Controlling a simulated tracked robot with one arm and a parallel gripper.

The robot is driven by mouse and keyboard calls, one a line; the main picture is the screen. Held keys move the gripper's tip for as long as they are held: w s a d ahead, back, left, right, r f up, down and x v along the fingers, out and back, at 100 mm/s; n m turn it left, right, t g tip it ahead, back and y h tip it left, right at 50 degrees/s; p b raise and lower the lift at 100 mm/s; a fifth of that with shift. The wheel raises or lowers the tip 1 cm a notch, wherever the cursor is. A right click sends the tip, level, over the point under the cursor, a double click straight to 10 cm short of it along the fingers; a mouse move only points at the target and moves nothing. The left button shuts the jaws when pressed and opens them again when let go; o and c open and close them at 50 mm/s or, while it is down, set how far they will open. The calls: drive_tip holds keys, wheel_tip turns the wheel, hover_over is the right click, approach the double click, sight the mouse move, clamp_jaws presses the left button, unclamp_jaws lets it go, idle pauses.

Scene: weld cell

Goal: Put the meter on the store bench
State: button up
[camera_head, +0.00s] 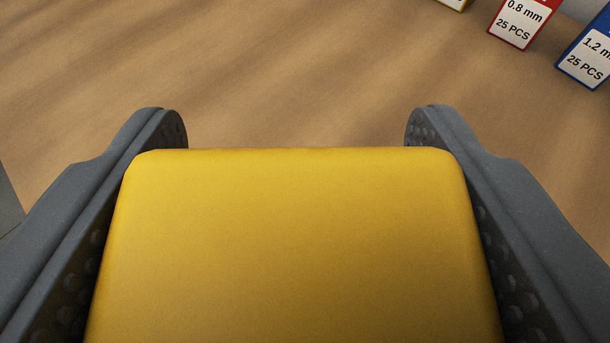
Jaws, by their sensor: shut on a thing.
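A yellow, smooth, round-cornered block, which looks like the meter (300,245), fills the lower middle of the head camera view. Only one plain yellow face shows; any dial or screen is hidden. My gripper (296,135) is shut on it, with one dark grey finger along its left side and one along its right. Beyond it lies a brown wooden top (270,70), perhaps the store bench. I cannot tell whether the meter touches this top or is held above it.
A red box (520,22) marked 0.8 mm and a blue box (588,58) marked 1.2 m stand at the top right. Part of a yellow-edged box (455,4) shows beside them. The wooden top is clear at left and middle. Its edge shows at far left.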

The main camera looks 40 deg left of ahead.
drive_tip(key=shift+f, duration=0.85)
drive_tip(key=shift+f, duration=0.1)
drive_tip(key=o, duration=1.2)
drive_tip(key=v, duration=1.2)
